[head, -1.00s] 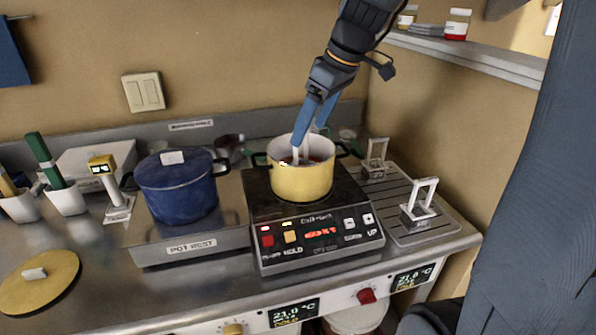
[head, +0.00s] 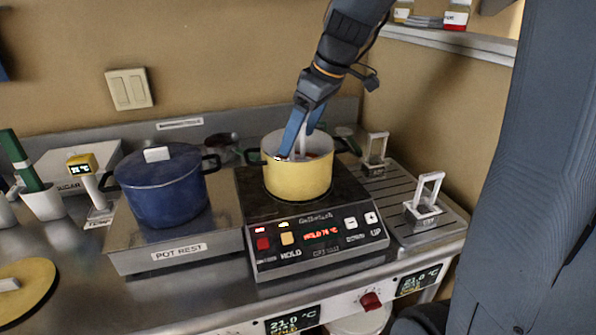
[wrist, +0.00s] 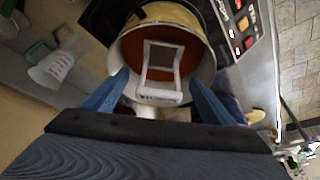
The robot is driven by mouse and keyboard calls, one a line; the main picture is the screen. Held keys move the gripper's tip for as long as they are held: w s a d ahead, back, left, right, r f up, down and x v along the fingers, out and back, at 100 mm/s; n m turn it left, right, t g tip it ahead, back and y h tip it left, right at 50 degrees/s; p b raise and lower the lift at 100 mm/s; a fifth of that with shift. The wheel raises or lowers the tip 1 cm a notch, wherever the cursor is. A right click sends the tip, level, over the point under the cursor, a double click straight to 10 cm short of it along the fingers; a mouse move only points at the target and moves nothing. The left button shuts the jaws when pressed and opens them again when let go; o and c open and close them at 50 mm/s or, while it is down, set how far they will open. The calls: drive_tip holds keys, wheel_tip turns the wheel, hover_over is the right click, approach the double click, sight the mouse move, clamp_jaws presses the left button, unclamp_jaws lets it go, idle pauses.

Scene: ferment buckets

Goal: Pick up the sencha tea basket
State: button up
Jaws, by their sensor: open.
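A tea basket with a pale, square, open-frame handle (wrist: 160,62) stands in the yellow pot (head: 298,182), which holds reddish-brown liquid (wrist: 188,48). The label at the foot of the handle is too small to read, so I cannot tell whether it says sencha. My gripper (head: 297,146) reaches down into the pot mouth. In the wrist view my open gripper (wrist: 157,84) has one blue finger on each side of the handle, with gaps between. Two more baskets, a near one (head: 424,215) and a far one (head: 375,168), stand on the drain tray (head: 442,230); their labels are unreadable.
The pot sits on a black hotplate (head: 318,240) with a lit display. A lidded blue pot (head: 163,195) stands left on the pot rest (head: 180,255). A wall shelf (head: 440,43) runs along the right.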

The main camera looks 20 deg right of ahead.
sight(292, 152)
drive_tip(key=shift+p+x, duration=0.9)
drive_tip(key=shift+x, duration=2.05)
drive_tip(key=shift+s, duration=0.15)
drive_tip(key=c, duration=1.3)
drive_tip(key=shift+c, duration=0.2)
drive_tip(key=shift+r, duration=0.1)
